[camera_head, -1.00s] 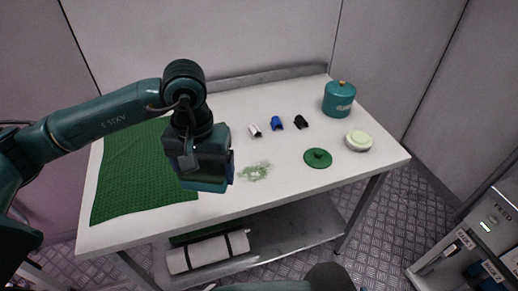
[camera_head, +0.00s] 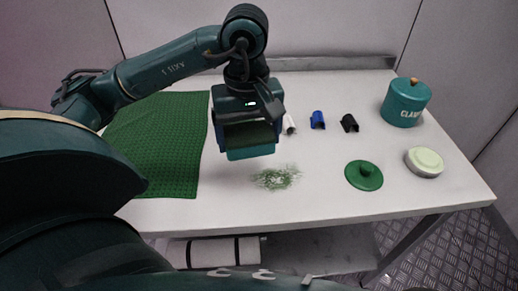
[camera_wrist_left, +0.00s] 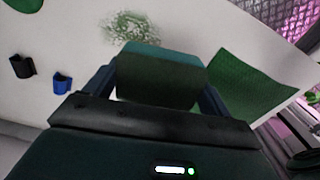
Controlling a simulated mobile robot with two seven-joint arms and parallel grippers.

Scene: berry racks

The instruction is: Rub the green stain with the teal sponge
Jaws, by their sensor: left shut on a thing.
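The green stain (camera_head: 276,178) is a patchy, speckled smear on the white table, and it also shows at the top of the left wrist view (camera_wrist_left: 132,28). My left gripper (camera_head: 250,140) is shut on the teal sponge (camera_head: 251,153), a block with a dark green face and a teal edge. In the left wrist view the sponge (camera_wrist_left: 158,78) sits between the two fingers. In the head view the sponge is just behind and left of the stain. I cannot tell whether it touches the table. My right gripper is not in view.
A green mat (camera_head: 165,140) lies left on the white table (camera_head: 310,208). White, blue (camera_head: 318,120) and black (camera_head: 349,123) clips lie behind the stain. A green lid (camera_head: 364,175), a pale round dish (camera_head: 424,162) and a teal canister (camera_head: 405,103) stand right. A rolled white bundle (camera_head: 215,252) lies below.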

